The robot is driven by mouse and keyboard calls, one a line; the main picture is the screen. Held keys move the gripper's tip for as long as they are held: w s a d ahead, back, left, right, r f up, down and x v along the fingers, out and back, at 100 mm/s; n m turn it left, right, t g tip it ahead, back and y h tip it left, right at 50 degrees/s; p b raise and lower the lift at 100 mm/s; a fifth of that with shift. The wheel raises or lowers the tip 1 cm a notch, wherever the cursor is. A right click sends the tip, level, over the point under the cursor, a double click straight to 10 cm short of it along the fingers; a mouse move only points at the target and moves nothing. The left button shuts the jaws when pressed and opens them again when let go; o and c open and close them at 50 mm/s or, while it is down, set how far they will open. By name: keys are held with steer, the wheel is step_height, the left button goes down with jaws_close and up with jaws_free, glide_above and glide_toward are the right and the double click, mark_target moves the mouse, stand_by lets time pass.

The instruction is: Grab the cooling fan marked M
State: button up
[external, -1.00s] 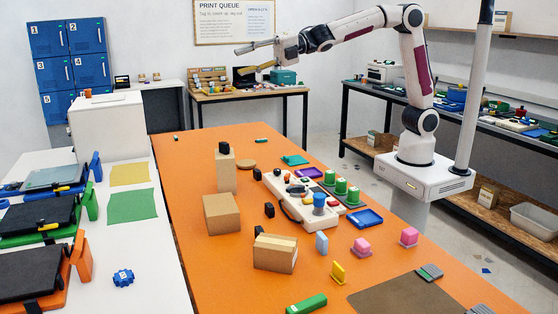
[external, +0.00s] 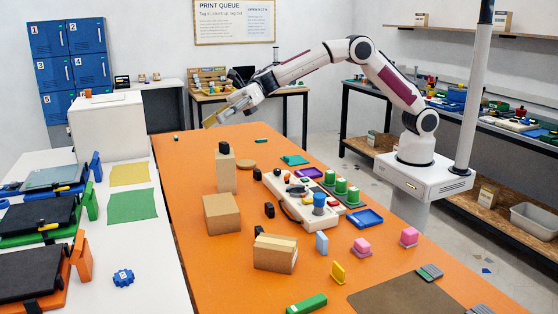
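Several small black blocks, which may be the cooling fans, are on the orange table. One block (external: 224,148) sits on top of a tall cardboard box (external: 227,175). Others are a block (external: 257,173) near the white panel, a block (external: 269,209) left of it, and a block (external: 258,230) behind a low carton. Their letters are too small to read, so I cannot tell which is marked M. My gripper (external: 220,109) is above the far end of the table, above and behind the tall box. Its fingers look apart and empty, pointing down and left.
Cardboard boxes (external: 222,213) and (external: 275,253) stand on the table (external: 195,160). A white panel (external: 293,208) with coloured parts and green cylinders (external: 341,186) lies to their right. The far left of the table is mostly clear.

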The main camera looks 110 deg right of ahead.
step_height(320, 180, down, 14)
steer(key=s+a+n+g+y, duration=0.25)
steer(key=n+g, duration=0.25)
steer(key=n, duration=0.3)
steer(key=n+g+y, duration=0.1)
steer(key=n+g, duration=0.3)
steer(key=n, duration=0.1)
glide_toward(259, 229)
steer(key=shift+w+d+r, duration=0.2)
steer(key=shift+d, duration=0.25)
steer(key=shift+w+d+r, duration=0.2)
steer(key=shift+d, duration=0.25)
steer(key=shift+s+d+f+g, duration=0.1)
steer(key=shift+s+f+g, duration=0.35)
steer(key=shift+f+g, duration=0.1)
steer(key=shift+x, duration=3.45)
steer(key=shift+w, duration=0.1)
steer(key=shift+x, duration=2.55)
steer(key=shift+w+r, duration=0.1)
steer(key=shift+r, duration=0.1)
